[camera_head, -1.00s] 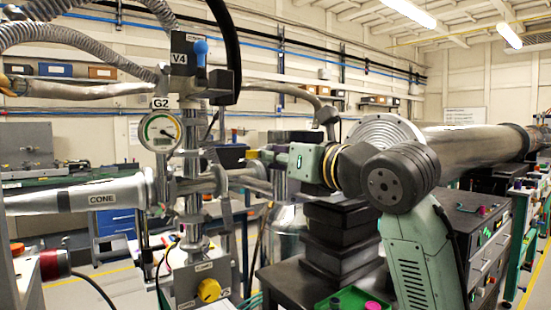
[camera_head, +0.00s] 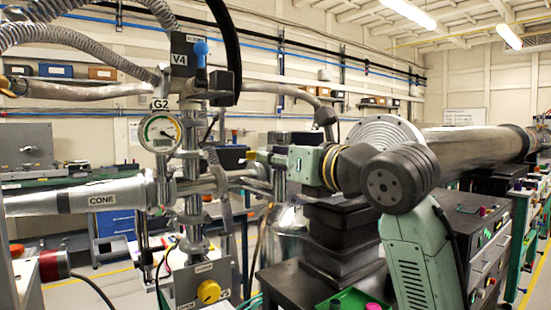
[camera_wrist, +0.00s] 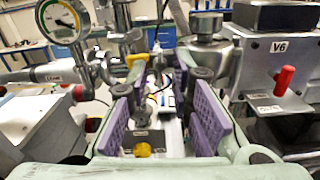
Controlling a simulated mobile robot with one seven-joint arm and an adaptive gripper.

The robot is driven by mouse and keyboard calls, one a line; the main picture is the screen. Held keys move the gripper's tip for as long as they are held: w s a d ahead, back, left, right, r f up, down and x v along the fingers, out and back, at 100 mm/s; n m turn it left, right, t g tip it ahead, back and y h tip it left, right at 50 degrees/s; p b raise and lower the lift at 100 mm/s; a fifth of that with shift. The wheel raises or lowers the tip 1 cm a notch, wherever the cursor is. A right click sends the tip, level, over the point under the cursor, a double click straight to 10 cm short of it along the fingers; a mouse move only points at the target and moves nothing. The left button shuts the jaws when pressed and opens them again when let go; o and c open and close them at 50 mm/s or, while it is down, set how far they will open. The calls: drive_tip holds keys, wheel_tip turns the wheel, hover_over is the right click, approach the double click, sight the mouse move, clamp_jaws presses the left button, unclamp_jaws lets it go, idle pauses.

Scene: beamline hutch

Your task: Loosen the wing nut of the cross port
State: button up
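The steel cross port (camera_head: 193,187) stands upright at left centre in the head view, with the round gauge G2 (camera_head: 160,131) at its left. My gripper (camera_head: 250,158) reaches from the right to beside this pipework. In the wrist view my gripper (camera_wrist: 166,112) is open, its two purple ridged pads well apart. No object is clearly clamped between them. A small yellow piece (camera_wrist: 135,60) shows beyond the left pad; I cannot tell whether it is the wing nut. The wing nut cannot be made out for certain in either view.
The cone pipe (camera_head: 103,194) joins the cross from the left. Valve V4 (camera_head: 190,57) stands above it, and a panel with a yellow knob (camera_head: 209,291) lies below. The V6 box with a red handle (camera_wrist: 285,80) is right of my gripper. Hoses hang overhead.

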drive_tip(key=shift+s, duration=0.1)
drive_tip(key=v, duration=0.8)
idle(0.5)
